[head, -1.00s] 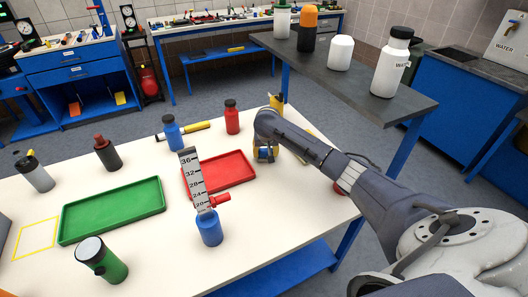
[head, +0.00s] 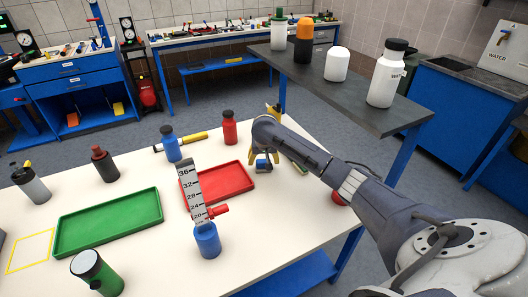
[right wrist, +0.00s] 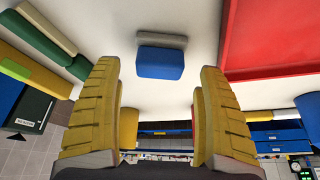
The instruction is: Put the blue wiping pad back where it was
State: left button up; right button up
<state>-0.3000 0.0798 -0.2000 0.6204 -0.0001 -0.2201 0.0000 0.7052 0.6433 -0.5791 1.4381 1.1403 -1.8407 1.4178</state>
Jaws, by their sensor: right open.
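The blue wiping pad (right wrist: 160,63), a small blue block with a grey strip along one side, rests on the white table (head: 150,210). In the right wrist view it lies just beyond my right fingertips, with clear space to either side. My right gripper (right wrist: 160,75) is open and empty, its two yellow fingers wide apart. In the head view my right gripper (head: 264,162) is low over the table, right of the red tray, and partly hides the pad. My left gripper is not in view.
The red tray (head: 235,186) and green tray (head: 108,222) lie on the table. Other bottles (head: 230,128) stand around. A dark shelf (head: 340,90) with containers is at the right.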

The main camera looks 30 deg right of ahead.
jog(key=v, duration=0.9)
jog(key=shift+r, duration=0.25)
